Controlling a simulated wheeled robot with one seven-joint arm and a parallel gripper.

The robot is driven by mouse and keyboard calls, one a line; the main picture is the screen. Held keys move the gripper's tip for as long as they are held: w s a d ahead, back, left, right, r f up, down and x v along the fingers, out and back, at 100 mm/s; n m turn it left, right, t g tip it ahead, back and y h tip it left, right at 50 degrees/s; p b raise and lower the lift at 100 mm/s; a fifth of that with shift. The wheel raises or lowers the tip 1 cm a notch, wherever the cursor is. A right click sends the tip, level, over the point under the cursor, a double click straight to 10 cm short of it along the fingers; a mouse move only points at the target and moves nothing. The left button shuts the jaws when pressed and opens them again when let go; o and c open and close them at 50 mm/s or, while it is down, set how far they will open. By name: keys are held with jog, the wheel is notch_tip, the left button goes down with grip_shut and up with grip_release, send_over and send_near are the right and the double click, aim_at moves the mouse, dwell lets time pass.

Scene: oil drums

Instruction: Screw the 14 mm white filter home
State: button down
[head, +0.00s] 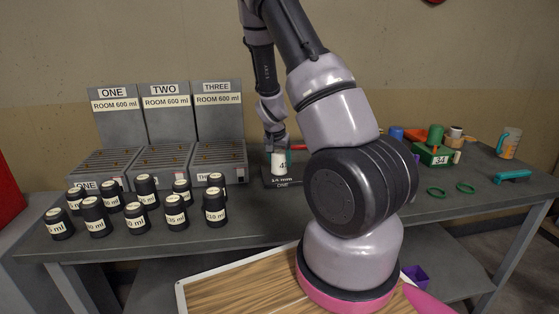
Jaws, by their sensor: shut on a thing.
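The white filter (280,163) is a small white cylinder with a dark label that looks to begin with "4"; the rest of its label is hidden. It stands over a dark block (284,181) marked "14 mm" and "ONE", at the middle of the bench. My gripper (277,146) is shut on the filter from above. The fingers and the filter's top are small and partly hidden by my wrist. I cannot tell whether the filter's lower end is seated in the block.
Several black labelled canisters (136,217) stand at the front left of the grey bench (450,207). Three trays with sign plates (166,97) stand behind them. A green box (436,154), green rings (437,191), a teal tool (512,175) and a mug (508,143) are at the right.

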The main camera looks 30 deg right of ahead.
jog(key=shift+a+f+m+g+h, duration=0.1)
jog(key=shift+m+g+h, duration=0.05)
jog(key=shift+m, duration=0.45)
jog(key=shift+a+m+g+h, duration=0.1)
jog(key=shift+m+g+h, duration=0.05)
jog(key=shift+m, duration=0.45)
jog(key=m, duration=0.2)
jog(key=m+g, duration=0.1)
jog(key=m, duration=0.1)
jog(key=shift+s+d+g+h, duration=0.15)
jog(key=shift+g+h, duration=0.15)
jog(key=shift+m, duration=0.7)
jog(key=m+g, duration=0.2)
jog(key=m, duration=0.2)
jog(key=m+g, duration=0.1)
jog(key=m, duration=0.2)
jog(key=shift+s, duration=0.1)
grip_release()
